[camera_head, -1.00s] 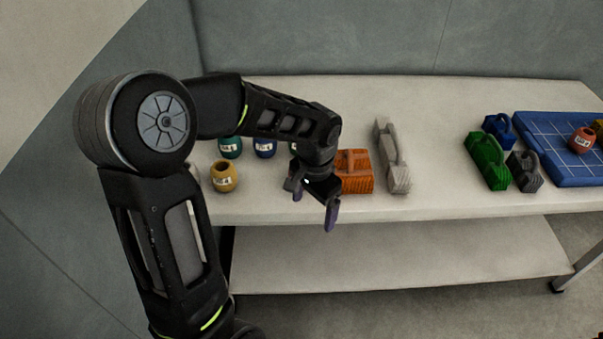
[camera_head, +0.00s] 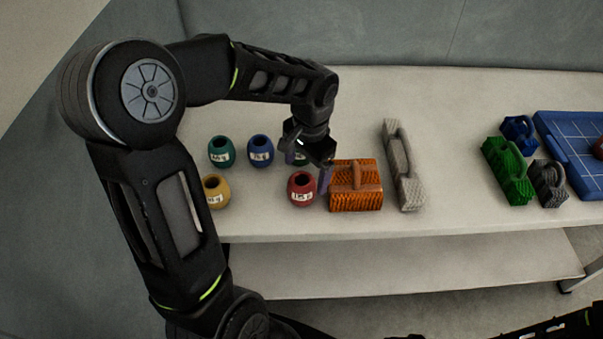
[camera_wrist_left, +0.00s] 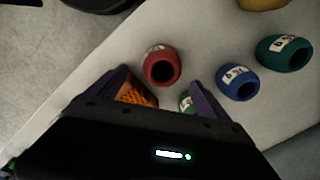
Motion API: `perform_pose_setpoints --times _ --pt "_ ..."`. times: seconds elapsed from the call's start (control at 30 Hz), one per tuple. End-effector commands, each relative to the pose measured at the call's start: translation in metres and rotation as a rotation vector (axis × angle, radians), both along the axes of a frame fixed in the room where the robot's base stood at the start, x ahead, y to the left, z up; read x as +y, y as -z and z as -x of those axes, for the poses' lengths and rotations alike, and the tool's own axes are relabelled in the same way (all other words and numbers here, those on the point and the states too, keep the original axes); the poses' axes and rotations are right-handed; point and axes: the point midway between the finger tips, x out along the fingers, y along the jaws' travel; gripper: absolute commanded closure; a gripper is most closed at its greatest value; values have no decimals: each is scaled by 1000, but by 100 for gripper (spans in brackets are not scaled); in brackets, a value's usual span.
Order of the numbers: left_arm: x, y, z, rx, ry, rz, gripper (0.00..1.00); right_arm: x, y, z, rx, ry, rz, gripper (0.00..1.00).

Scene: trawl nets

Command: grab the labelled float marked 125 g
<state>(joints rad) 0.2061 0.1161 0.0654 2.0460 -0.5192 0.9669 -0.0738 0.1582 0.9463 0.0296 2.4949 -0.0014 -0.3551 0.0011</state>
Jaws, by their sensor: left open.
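A red float (camera_head: 301,190) stands on the table, and its white label appears to read 125 g. In the left wrist view the red float (camera_wrist_left: 161,68) is just beyond and between the fingertips. My left gripper (camera_head: 308,170) is open and empty, pointing down above and just behind the red float; it also shows in the left wrist view (camera_wrist_left: 159,83). A green float behind the gripper is mostly hidden. Other labelled floats are yellow (camera_head: 215,191), teal (camera_head: 221,152) and blue (camera_head: 260,151); their labels are hard to read. My right gripper is not in view.
The table front (camera_head: 450,225) is clear.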

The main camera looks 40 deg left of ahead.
Motion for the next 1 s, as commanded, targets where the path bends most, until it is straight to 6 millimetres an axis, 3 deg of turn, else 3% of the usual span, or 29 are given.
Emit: perform_pose_setpoints --times 0.37,0.67,1.0 --pt "0 1 0 0 0 0 10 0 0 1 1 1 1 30" --pt "2 26 1 3 -1 0 10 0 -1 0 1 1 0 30" --pt "2 28 1 1 0 0 10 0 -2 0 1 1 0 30"
